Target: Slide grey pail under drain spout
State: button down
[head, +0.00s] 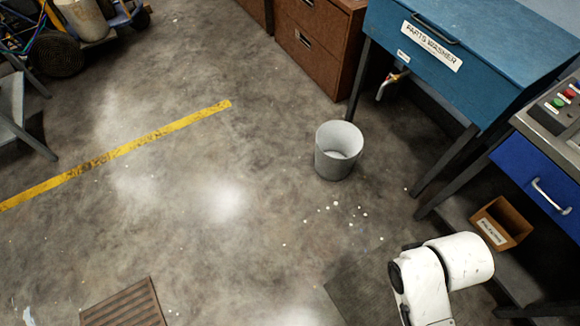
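The grey pail (337,163) stands upright on the concrete floor near the middle of the head view. It looks empty from above. The drain spout (390,84) hangs below the blue parts washer (490,45), up and to the right of the pail. The pail is in front of the washer and apart from the spout, not beneath it. White links of my arm show at the lower right. My gripper is out of the picture.
Brown drawer cabinets (316,40) stand left of the washer. A bench with a blue drawer (545,182) and an open brown box (500,224) are at the right. A floor grate (124,304) lies lower left. Small white bits lie by the pail. A yellow line (120,152) crosses open floor.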

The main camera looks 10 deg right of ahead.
aim_at(339, 143)
jog(key=i+l+u, duration=0.2)
jog(key=u, duration=0.25)
jog(key=i+l+u, duration=0.4)
jog(key=i+l, duration=0.25)
jog(key=i+l+u, duration=0.1)
jog(key=i+l, duration=0.2)
jog(key=l, duration=0.15)
jog(key=i+l+u, duration=0.1)
jog(key=i+l, duration=0.15)
jog(key=l, duration=0.1)
